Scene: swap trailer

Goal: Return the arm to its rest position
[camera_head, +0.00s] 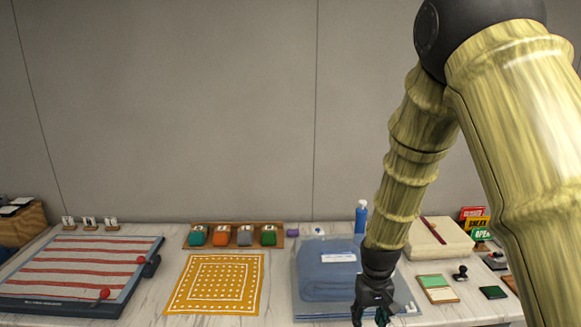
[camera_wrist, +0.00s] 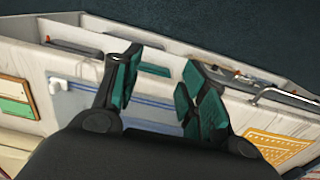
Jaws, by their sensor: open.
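My arm, in pale bamboo-like casing, reaches from the right side of the head view down to the counter. My gripper (camera_head: 372,314) is at the lower end, pointing down in front of the right part of a clear bag with a folded blue cloth (camera_head: 328,280). In the wrist view my gripper (camera_wrist: 160,78) has its two teal-padded fingers spread apart, with nothing held between them. The bag's blue and clear surface (camera_wrist: 75,100) shows behind and beside the fingers. The exact height above the counter is hard to tell.
A yellow patterned cloth (camera_head: 215,284), a red-striped board (camera_head: 80,268) and a tray of coloured blocks (camera_head: 232,243) lie to the left. A blue bottle (camera_head: 361,216), a cream box (camera_head: 438,238) and small signs (camera_head: 478,224) stand near the arm. Open compartments (camera_wrist: 235,70) line the counter's edge.

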